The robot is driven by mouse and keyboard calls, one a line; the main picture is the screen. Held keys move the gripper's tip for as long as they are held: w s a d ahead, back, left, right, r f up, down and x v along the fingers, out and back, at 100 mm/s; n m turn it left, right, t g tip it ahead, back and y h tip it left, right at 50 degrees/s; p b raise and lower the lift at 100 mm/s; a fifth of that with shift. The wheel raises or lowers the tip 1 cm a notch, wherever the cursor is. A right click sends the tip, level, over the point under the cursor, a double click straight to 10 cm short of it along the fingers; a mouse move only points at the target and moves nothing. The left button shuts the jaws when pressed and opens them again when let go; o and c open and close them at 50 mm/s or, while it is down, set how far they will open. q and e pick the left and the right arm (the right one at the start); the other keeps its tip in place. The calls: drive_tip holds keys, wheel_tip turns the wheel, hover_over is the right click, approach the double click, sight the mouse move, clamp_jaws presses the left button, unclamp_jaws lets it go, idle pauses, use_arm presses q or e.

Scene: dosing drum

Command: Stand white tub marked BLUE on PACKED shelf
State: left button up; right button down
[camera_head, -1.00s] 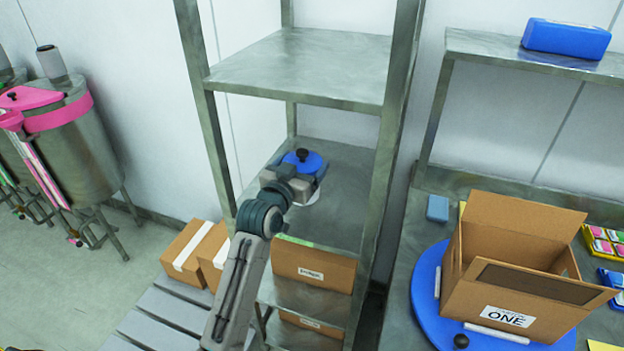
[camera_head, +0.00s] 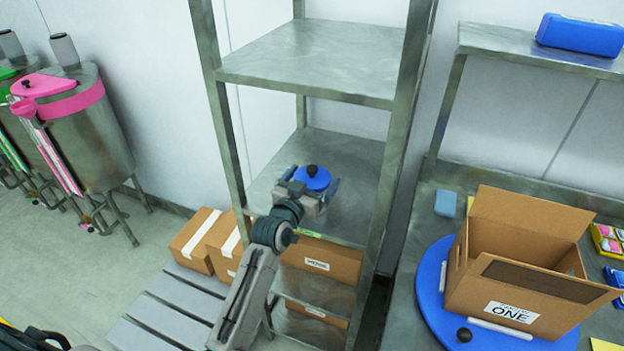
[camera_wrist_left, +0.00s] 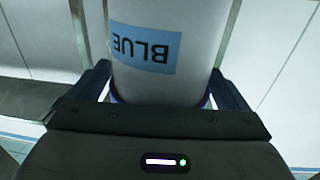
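The white tub (camera_wrist_left: 165,60), marked BLUE, fills the middle of the left wrist view, its label upside down there. In the head view its blue lid (camera_head: 318,180) with a black knob shows over the middle shelf (camera_head: 355,160) of the metal rack; its body is mostly hidden by my gripper. My left gripper (camera_head: 312,188) reaches in over that shelf. Its fingers stand on either side of the tub, spread apart, and look open around it. The tub looks upright on the shelf. My right gripper is not in view.
Brown boxes (camera_head: 320,260) fill the lower shelves. The upper shelf (camera_head: 315,60) is bare above my gripper, and rack posts flank it. An open carton (camera_head: 520,255) marked ONE stands on a blue turntable (camera_head: 432,290) at right. A blue case (camera_head: 580,35) lies on the right-hand shelf.

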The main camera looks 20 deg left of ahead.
use_arm(q)
drive_tip(key=shift+r, duration=0.15)
drive_tip(key=s+a+b, duration=0.1)
drive_tip(key=s+b, duration=0.1)
drive_tip(key=s, duration=1)
drive_tip(key=shift+a, duration=0.15)
